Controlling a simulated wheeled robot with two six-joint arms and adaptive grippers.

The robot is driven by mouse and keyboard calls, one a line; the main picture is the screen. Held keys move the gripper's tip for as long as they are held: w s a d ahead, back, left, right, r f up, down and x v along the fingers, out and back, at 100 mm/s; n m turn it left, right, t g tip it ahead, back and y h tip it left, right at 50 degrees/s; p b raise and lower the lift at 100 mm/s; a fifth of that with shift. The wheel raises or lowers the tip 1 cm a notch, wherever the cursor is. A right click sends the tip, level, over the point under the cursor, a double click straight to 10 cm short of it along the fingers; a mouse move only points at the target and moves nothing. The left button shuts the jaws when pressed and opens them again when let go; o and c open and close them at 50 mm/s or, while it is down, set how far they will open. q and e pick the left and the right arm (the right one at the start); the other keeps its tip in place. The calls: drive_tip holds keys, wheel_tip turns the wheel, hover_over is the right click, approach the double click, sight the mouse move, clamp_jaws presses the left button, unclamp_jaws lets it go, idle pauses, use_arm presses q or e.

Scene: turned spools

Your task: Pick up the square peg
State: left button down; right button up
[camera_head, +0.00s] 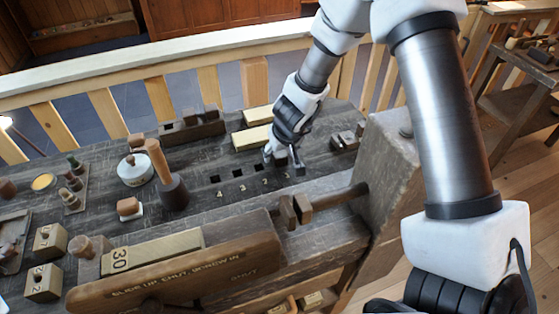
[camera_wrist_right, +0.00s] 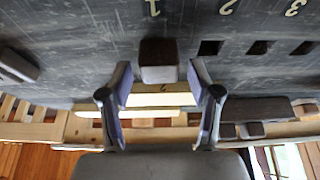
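The square peg (camera_wrist_right: 158,60) is a dark block standing upright at the bench spot marked 1, in line with a row of square holes (camera_wrist_right: 258,47). In the right wrist view it lies between my right gripper's (camera_wrist_right: 158,68) fingertips, with a gap on each side. The fingers are open and do not touch it. In the head view my right gripper (camera_head: 283,162) reaches down to the bench top at the right end of the row of holes, largely hiding the peg. My left gripper is not in view.
A mallet (camera_head: 170,183) and a white lidded jar (camera_head: 135,169) stand left of the holes. Pale wooden blocks (camera_head: 252,138) and a dark rack (camera_head: 192,129) lie behind. The vise jaw (camera_head: 180,272) borders the front. Bench around the holes is clear.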

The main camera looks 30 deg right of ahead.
drive_tip(key=c, duration=0.7)
drive_tip(key=shift+c, duration=0.2)
